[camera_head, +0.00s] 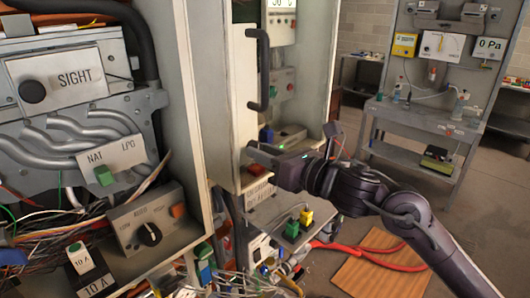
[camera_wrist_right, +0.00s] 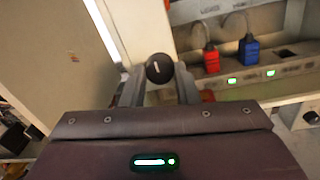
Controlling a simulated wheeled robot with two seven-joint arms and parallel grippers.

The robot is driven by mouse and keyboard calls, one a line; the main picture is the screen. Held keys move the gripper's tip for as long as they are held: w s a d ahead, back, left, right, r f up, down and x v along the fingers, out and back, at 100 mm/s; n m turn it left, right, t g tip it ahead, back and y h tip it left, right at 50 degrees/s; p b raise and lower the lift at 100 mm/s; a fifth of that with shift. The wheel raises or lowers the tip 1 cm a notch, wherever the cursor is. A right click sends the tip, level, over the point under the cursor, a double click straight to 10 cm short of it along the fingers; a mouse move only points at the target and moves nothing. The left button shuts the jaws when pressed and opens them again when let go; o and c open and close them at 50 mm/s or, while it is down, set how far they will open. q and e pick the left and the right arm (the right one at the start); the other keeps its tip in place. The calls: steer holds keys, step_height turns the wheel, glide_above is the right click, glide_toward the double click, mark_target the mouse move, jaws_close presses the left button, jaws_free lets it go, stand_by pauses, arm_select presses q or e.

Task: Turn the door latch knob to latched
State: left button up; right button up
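The door latch knob, a round black knob (camera_wrist_right: 159,68) with a short white mark, shows in the wrist view just beyond my right gripper (camera_wrist_right: 160,88). The two fingers stand either side of it with gaps, so the gripper looks open; contact is not clear. In the head view my right gripper (camera_head: 254,152) reaches left to the lower part of the cream cabinet door (camera_head: 240,105), which has a black bar handle (camera_head: 261,70). The knob is hidden there behind the gripper. My left gripper is not in view.
Left is an open heater cabinet with a SIGHT panel (camera_head: 75,78), a NAT/LPG switch (camera_head: 104,174) and a black rotary knob (camera_head: 149,234). Loose wires lie low in front. A grey workbench (camera_head: 420,122) stands back right. A red hose (camera_head: 375,250) lies below my arm.

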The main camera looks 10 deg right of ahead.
steer(key=c, duration=0.3)
steer(key=shift+c, duration=0.2)
steer(key=m+t+b, duration=0.1)
steer(key=m, duration=1.7)
steer(key=shift+a+b, duration=0.1)
steer(key=shift+b, duration=0.3)
steer(key=shift+m+h, duration=0.3)
steer(key=shift+m, duration=0.1)
